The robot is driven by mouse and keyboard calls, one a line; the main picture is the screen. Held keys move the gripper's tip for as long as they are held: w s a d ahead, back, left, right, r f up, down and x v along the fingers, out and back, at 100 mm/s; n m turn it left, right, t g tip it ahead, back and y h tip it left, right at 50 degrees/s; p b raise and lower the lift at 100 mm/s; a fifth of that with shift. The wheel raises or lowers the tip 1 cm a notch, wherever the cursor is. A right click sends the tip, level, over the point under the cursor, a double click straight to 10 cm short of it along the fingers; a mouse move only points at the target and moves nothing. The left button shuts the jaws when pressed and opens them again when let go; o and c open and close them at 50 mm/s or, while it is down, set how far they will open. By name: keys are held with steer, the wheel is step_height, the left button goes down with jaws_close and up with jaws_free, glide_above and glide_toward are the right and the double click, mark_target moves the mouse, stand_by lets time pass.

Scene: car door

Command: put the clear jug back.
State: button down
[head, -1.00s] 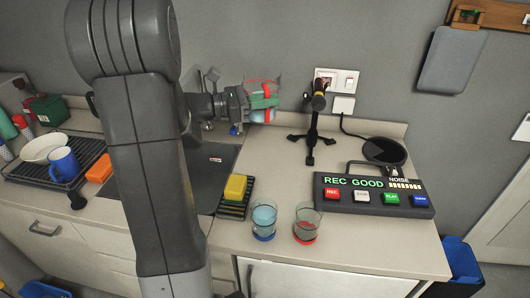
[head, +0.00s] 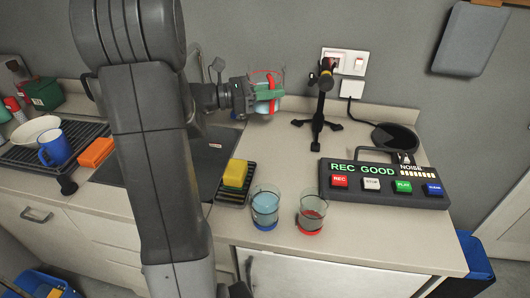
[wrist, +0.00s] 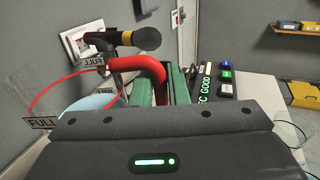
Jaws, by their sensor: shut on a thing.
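The clear jug (head: 267,78) has a red rim, a red handle and pale blue liquid inside. In the head view it is near the back wall, left of the black stand, and looks roughly upright. My gripper (head: 264,95), with green fingers, is shut on it at the handle side. In the wrist view the red handle (wrist: 152,70) sits between the green fingers (wrist: 165,88), and the jug's rim and "FULL" labels show at left. My dark gripper body hides the jug's lower part there.
A black microphone stand (head: 319,115) stands right of the jug. A glass with blue liquid (head: 265,206) and a red-based glass (head: 312,212) stand at the front. A recorder box (head: 383,183) is at right, a yellow sponge (head: 236,174) on a rack left. The middle counter is clear.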

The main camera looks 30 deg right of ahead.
mark_target(271, 114)
step_height(271, 114, down, 5)
steer(key=b, duration=0.3)
steer(key=shift+r, duration=0.2)
step_height(271, 114, down, 10)
steer(key=shift+b, duration=0.4)
steer(key=shift+f, duration=0.2)
steer(key=c, duration=1.4)
jaws_free()
steer(key=shift+r, duration=0.1)
steer(key=b+v, duration=0.1)
steer(key=v, duration=1.1)
steer(key=shift+r, duration=0.15)
